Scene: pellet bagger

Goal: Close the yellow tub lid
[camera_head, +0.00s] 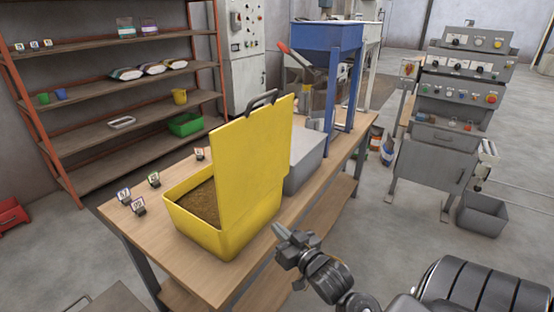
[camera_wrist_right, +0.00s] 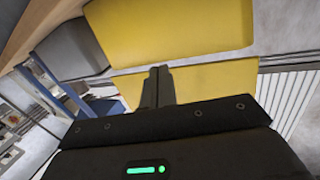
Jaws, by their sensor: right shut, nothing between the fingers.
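The yellow tub (camera_head: 225,236) stands on the wooden bench and holds brown pellets or granules. Its yellow lid (camera_head: 245,150) is raised, standing roughly upright on the tub's right side, with a dark handle (camera_head: 262,101) at the top edge. My right gripper (camera_head: 276,230) is just right of the tub, near the lower part of the lid. It is shut and empty. In the right wrist view the shut fingers (camera_wrist_right: 158,72) point at yellow surfaces of the lid (camera_wrist_right: 170,30) and tub. I cannot tell whether they touch. My left gripper is not in view.
The wooden bench (camera_head: 150,248) carries several small numbered tags left of the tub and a grey box (camera_head: 304,160) behind the lid. A blue hopper stand (camera_head: 328,45) rises at the bench's far end. Shelves (camera_head: 120,90) stand left, a control console (camera_head: 455,100) right.

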